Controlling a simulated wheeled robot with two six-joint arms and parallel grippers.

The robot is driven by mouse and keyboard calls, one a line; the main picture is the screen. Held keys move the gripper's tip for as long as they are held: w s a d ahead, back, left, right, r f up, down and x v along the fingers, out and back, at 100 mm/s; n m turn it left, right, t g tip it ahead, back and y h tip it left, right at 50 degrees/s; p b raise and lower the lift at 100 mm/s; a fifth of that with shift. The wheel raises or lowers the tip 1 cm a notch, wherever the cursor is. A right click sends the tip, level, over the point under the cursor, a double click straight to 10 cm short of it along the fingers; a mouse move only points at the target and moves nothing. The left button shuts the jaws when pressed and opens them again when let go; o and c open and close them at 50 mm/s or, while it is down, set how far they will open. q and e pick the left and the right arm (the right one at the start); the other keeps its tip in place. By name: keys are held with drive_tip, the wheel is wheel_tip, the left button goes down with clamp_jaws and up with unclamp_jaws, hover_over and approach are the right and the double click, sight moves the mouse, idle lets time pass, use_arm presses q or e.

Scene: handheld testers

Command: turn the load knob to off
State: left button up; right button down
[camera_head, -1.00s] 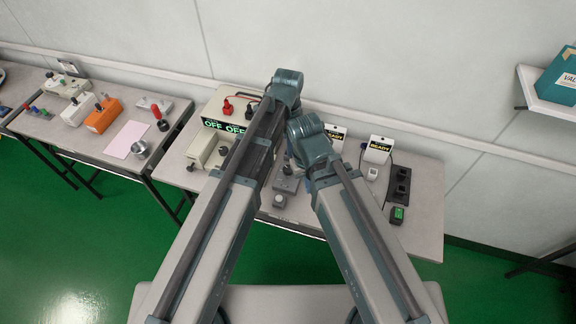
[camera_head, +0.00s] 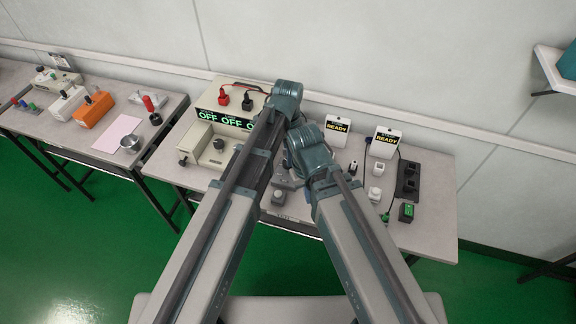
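A beige box (camera_head: 203,158) with a dark round knob (camera_head: 219,144) on its top stands at the left of the middle table. This may be the load knob; its label and pointer are too small to read. Behind it, a larger beige unit (camera_head: 228,88) shows green OFF readouts (camera_head: 207,116), partly hidden by my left arm. Red and black plugs with leads sit on top of that unit. My two arms rise from the bottom and cover the middle of the table. Neither gripper can be made out; the arms hide that area.
Two white READY devices (camera_head: 385,142), a black socket block (camera_head: 408,180) and a small green-faced box (camera_head: 407,212) stand on the right of the table (camera_head: 436,215). A left table holds an orange box (camera_head: 94,110), a pink sheet (camera_head: 117,134) and a metal cup (camera_head: 131,143).

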use_arm(q)
wheel_tip(320, 180, down, 4)
drive_tip(key=b, duration=0.3)
drive_tip(key=shift+f, duration=0.2)
use_arm(e)
wheel_tip(320, 180, down, 4)
drive_tip(key=shift+f, duration=0.2)
drive_tip(key=shift+r, duration=0.1)
use_arm(q)
clamp_jaws()
